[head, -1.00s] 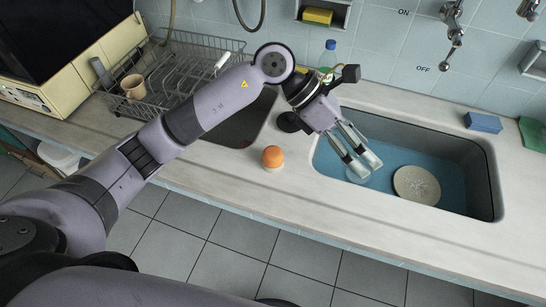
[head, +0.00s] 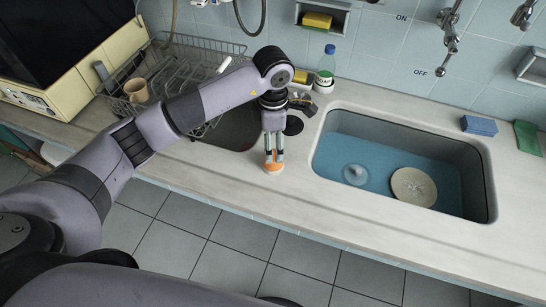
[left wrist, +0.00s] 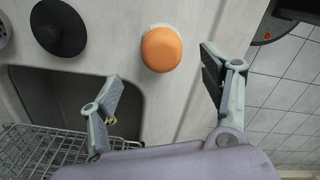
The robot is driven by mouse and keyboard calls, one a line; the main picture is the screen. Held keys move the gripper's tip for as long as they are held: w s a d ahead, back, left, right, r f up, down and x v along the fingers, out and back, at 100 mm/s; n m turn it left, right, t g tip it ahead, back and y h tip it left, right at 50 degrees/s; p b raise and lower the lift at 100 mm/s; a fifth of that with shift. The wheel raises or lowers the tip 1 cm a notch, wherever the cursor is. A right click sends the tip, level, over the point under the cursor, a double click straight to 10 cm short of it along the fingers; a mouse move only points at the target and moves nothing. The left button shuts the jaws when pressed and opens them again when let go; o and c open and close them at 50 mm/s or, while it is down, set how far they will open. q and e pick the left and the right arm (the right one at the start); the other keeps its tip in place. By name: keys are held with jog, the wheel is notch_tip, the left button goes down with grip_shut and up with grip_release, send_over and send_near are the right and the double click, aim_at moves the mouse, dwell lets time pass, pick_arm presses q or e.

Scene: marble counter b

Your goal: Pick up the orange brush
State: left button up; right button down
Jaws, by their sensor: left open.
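The orange brush (head: 273,168) has a rounded orange top over a pale base. It stands on the counter between the two basins, near the front edge. In the left wrist view the brush (left wrist: 161,49) lies between the open fingers, with space on both sides. My left gripper (head: 274,159) points down over the brush, open and empty, its fingers partly covering it in the head view. Whether the fingertips reach down beside the brush is hard to tell. My right gripper is not in view.
The sink basin (head: 478,200) at right holds blue water, a plate (head: 413,187) and a clear glass item (head: 354,174). A dish rack (head: 178,62) with a cup (head: 136,90) stands at left. A bottle (head: 327,62) stands behind. The counter right of the brush is clear.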

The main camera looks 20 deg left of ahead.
pick_arm(q)
jog(key=shift+f, duration=0.95)
jog(key=shift+f+p, duration=0.5)
jog(key=shift+f, duration=0.05)
notch_tip(320, 180, down, 4)
jog(key=shift+s+r+p, duration=0.15)
jog(key=shift+p, duration=0.55)
jog(key=shift+f, duration=0.35)
jog(key=c, duration=1.3)
